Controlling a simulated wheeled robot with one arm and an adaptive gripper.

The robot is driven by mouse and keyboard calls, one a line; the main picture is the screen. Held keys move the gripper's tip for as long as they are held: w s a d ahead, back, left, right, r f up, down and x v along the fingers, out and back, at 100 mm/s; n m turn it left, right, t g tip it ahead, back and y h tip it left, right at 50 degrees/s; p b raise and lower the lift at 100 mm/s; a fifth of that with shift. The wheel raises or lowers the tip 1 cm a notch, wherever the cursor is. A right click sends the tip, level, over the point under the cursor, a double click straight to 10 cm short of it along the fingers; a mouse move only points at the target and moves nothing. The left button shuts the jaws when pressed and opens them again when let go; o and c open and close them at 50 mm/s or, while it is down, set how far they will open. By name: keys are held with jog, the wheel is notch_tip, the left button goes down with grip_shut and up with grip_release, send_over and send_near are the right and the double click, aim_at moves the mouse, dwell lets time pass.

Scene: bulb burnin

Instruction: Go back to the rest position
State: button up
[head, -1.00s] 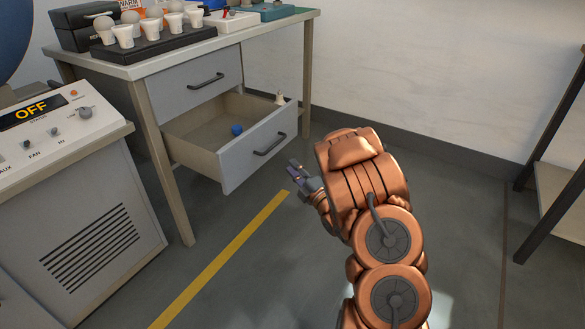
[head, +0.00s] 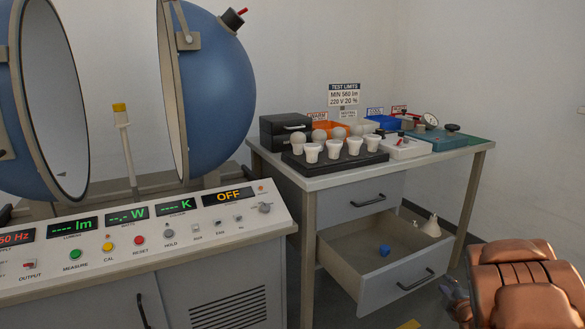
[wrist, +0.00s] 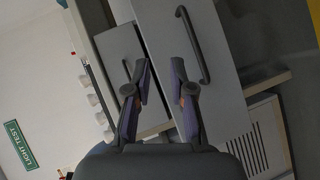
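My copper-coloured arm shows at the lower right of the head view, and my gripper (head: 452,296) is partly visible at its left edge, in front of the open drawer. In the wrist view my gripper (wrist: 160,85) has its two fingers apart with nothing between them. The drawer front and its handle (wrist: 193,45) lie beyond the fingers, and the fingers do not hold the handle. The open lower drawer (head: 395,285) holds a blue piece (head: 384,250) and a pale cone-shaped item (head: 431,227) towards its right side.
The workbench (head: 330,178) carries a black rack (head: 330,166) with several bulbs and white cups, bins and a teal board (head: 447,138). A control console (head: 130,240) stands at left below an open blue sphere (head: 215,90). The drawer juts out near my arm.

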jog(key=s+a+r+m+g+h+p, duration=0.15)
jog(key=s+r+m+g+p, duration=0.25)
jog(key=s+r+p, duration=0.4)
jog(key=s+a+r+m+g+h+p, duration=0.1)
jog(key=s+a+r+m+g+p, duration=0.4)
jog(key=r, duration=0.6)
jog(key=s+a+r+m+g+y+p, duration=0.1)
jog(key=s+a+r+g+p, duration=0.1)
jog(key=s+a+r+p, duration=0.4)
jog(key=s+a+r+m+g+y+p, duration=0.2)
jog(key=s+a+r+p, duration=0.4)
jog(key=s, duration=0.8)
jog(key=s+a+r+m+g+y+p, duration=0.1)
jog(key=s+a+r+g+y+p, duration=0.1)
jog(key=s+a+r+p, duration=0.4)
jog(key=s+r+g, duration=0.1)
jog(key=s+r, duration=0.2)
jog(key=s, duration=0.2)
jog(key=shift+a+r+m+g, duration=0.2)
jog(key=shift+m+g, duration=0.1)
jog(key=shift+m, duration=0.1)
jog(key=shift+f, duration=0.1)
